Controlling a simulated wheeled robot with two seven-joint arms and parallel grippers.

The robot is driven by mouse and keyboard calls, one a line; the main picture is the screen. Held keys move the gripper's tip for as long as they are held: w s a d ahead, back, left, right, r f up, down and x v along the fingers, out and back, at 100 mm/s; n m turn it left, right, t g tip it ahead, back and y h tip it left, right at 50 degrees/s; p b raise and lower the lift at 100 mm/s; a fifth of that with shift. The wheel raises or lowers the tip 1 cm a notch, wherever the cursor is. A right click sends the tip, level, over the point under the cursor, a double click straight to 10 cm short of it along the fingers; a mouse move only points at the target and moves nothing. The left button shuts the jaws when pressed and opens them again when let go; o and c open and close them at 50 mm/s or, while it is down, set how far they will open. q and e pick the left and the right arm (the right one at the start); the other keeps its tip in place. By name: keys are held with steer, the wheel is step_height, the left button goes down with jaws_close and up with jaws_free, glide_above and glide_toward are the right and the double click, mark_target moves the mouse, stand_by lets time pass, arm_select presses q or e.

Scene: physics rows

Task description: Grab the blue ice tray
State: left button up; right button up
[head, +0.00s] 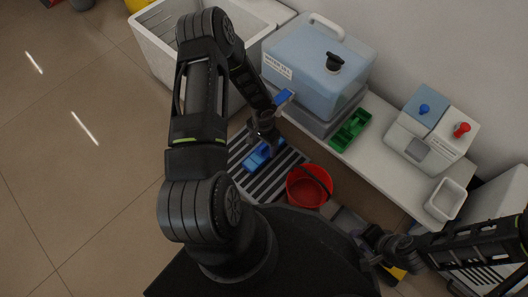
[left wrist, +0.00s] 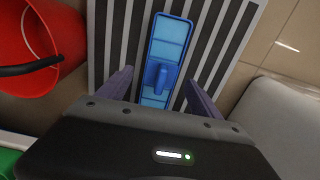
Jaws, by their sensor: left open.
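The blue ice tray (head: 257,159) lies on a black-and-white striped mat (head: 238,178) on the floor. In the left wrist view the tray (left wrist: 170,35) is long, with lighter blue compartments and a raised blue grip in its middle. My left gripper (head: 264,138) is above it, partly covering it in the head view. In the left wrist view the open fingers of my left gripper (left wrist: 157,90) stand on either side of the tray's near end, with nothing held. My right gripper (head: 367,243) is at the lower right, too small and dark to read.
A red bucket (head: 296,190) stands beside the mat. A bench above holds a water box (head: 310,65), a green tray (head: 350,130), a two-tap dispenser (head: 425,135) and a white tub (head: 446,199). A blue piece (head: 284,97) shows by the bench edge. Open floor lies left.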

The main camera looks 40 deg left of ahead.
mark_target(263, 147)
arm_select(q)
step_height(263, 147, down, 5)
steer(key=b, duration=0.3)
steer(key=shift+a+f, duration=0.1)
steer(key=shift+f, duration=0.05)
stand_by(0.4)
jaws_close()
stand_by(0.7)
steer(key=shift+r, duration=0.2)
